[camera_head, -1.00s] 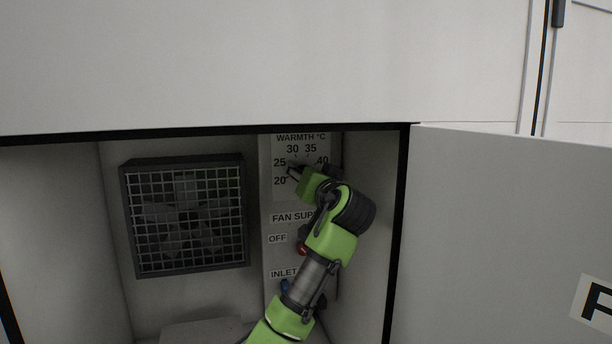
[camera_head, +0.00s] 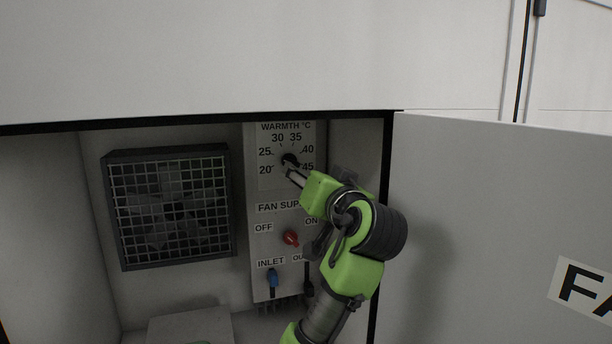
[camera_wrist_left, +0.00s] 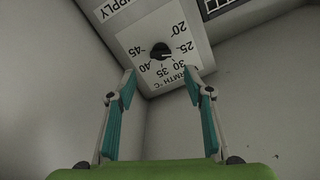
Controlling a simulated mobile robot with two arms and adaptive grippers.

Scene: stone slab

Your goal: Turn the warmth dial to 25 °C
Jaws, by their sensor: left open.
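The warmth dial (camera_head: 290,159) is a small black round knob on a white scale plate marked from 20 to 45. It also shows in the left wrist view (camera_wrist_left: 161,50), where the plate appears upside down. A small pale mark shows on the knob, but I cannot read its setting surely. My left gripper (camera_head: 293,177) is just below and in front of the dial in the head view. In the left wrist view its teal-padded fingers (camera_wrist_left: 160,83) are spread and empty, with the dial beyond their tips, apart from it. My right gripper is not in view.
Below the dial are a red fan supply knob (camera_head: 290,237) and a blue inlet lever (camera_head: 273,280). A caged fan (camera_head: 172,208) stands to the left. The open door (camera_head: 490,220) and the cabinet's side wall bound the right of my arm.

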